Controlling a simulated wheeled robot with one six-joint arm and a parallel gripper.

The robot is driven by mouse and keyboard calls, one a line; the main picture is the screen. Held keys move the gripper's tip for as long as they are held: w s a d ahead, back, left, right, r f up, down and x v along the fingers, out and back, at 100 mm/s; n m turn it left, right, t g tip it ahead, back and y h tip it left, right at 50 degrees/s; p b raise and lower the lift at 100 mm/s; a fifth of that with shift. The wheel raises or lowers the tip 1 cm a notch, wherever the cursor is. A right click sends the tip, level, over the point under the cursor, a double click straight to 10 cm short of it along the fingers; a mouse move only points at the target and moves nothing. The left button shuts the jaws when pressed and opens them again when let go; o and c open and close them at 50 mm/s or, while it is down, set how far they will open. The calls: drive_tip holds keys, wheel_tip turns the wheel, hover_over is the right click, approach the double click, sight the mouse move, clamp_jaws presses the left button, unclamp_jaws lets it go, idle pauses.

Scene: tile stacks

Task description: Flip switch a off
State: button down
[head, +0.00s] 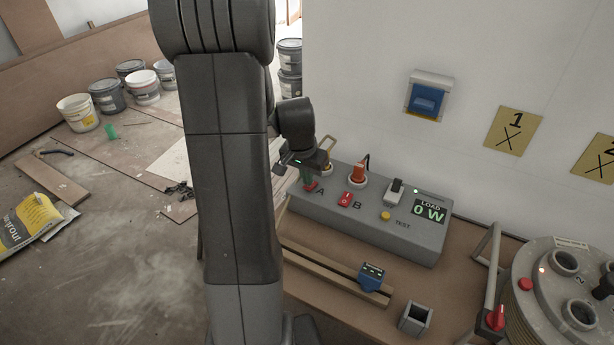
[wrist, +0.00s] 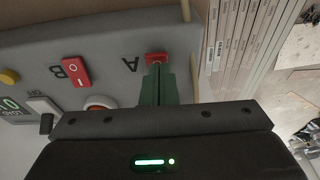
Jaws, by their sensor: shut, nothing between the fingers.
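Switch A (head: 312,187) is a small red rocker beside the letter A on a grey sloped control box (head: 400,239). In the wrist view, switch A (wrist: 154,57) shows just beyond my fingertips and is partly covered by them; I cannot tell which way it is tipped. My gripper (head: 307,184) has green fingers that are shut and empty, pointing down at the switch. In the wrist view, the shut fingers of my gripper (wrist: 158,68) are at the switch's edge; I cannot tell whether they touch it.
A yellow test button (head: 385,216) and a LOAD display (head: 430,211) reading 0 W are farther right. A rail with a blue block (head: 372,278) lies in front.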

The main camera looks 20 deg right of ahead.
drive_tip(key=shift+a+f+b, duration=0.1)
drive_tip(key=shift+f+b, duration=0.35)
drive_tip(key=shift+b, duration=0.55)
drive_tip(key=b, duration=0.1)
drive_tip(key=t+h+b, duration=0.1)
drive_tip(key=b, duration=0.1)
drive_tip(key=shift+s+a+f, duration=0.15)
drive_tip(key=shift+s+f, duration=0.05)
drive_tip(key=shift+f, duration=0.15)
drive_tip(key=shift+r+p, duration=0.3)
drive_tip(key=shift+r, duration=0.1)
drive_tip(key=shift+w, duration=0.1)
drive_tip(key=shift+w+d+r, duration=0.2)
drive_tip(key=shift+w+d, duration=0.25)
drive_tip(key=shift+d, duration=0.2)
drive_tip(key=shift+p, duration=0.3)
